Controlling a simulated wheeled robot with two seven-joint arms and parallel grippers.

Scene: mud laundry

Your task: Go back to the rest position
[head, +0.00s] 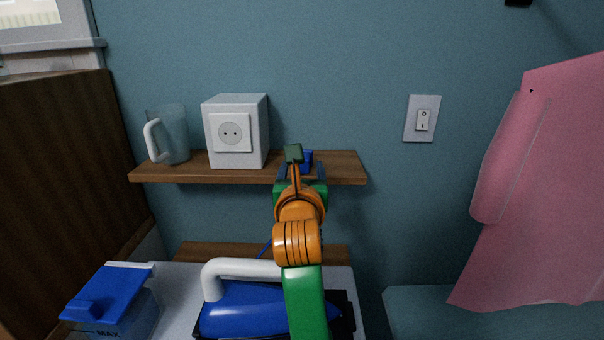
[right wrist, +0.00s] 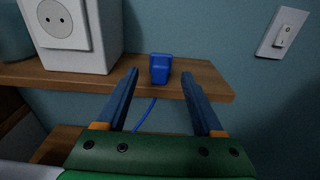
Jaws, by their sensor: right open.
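My right gripper (head: 302,170) reaches forward to the front edge of the wooden wall shelf. In the right wrist view its two blue fingers (right wrist: 160,88) are spread wide. A small blue plug (right wrist: 161,68) sits on the shelf beyond and between the fingertips, apart from both, with a blue cord hanging down over the front edge. In the head view the plug (head: 307,160) is partly hidden by my gripper. My left gripper is not in view.
The shelf (head: 345,170) also holds a clear jug (head: 175,135) and a white socket box (head: 236,130). Below are a blue iron (head: 240,308) and a blue-lidded container (head: 110,300). A wall switch (head: 422,118) and pink cloth (head: 540,180) are on the right.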

